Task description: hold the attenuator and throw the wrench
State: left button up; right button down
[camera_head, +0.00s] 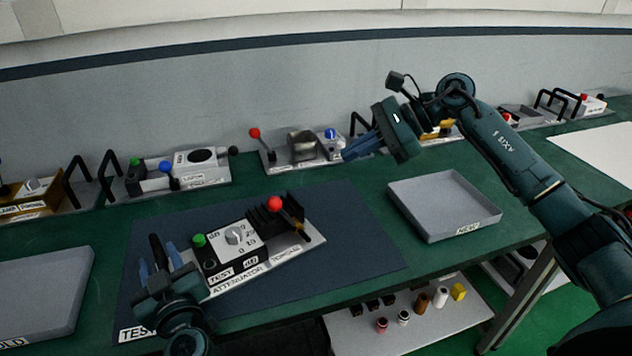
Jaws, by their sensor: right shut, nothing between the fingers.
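The attenuator (268,262) lies on the dark mat, with a grey dial, a green knob, black fins and a lettered front edge. A lever with a red ball (274,204) stands at its right end; I see no separate loose wrench. My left gripper (158,258) is at the attenuator's left end, its blue fingers on either side of a black upright part. Whether they press on it cannot be told. My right gripper (352,150) is shut and empty, above the back of the bench, close to the blue-knobbed unit and away from the attenuator.
An empty grey tray (445,234) marked NEW stands right of the mat (350,235). Another grey tray (45,290) is at the left edge. Along the back are a unit with a red lever and blue knob (300,165) and a grey unit (205,178). Small parts lie on a lower shelf (385,345).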

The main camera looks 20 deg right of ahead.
pick_arm(q)
jog(key=v, duration=1.2)
jog(key=shift+s, duration=0.1)
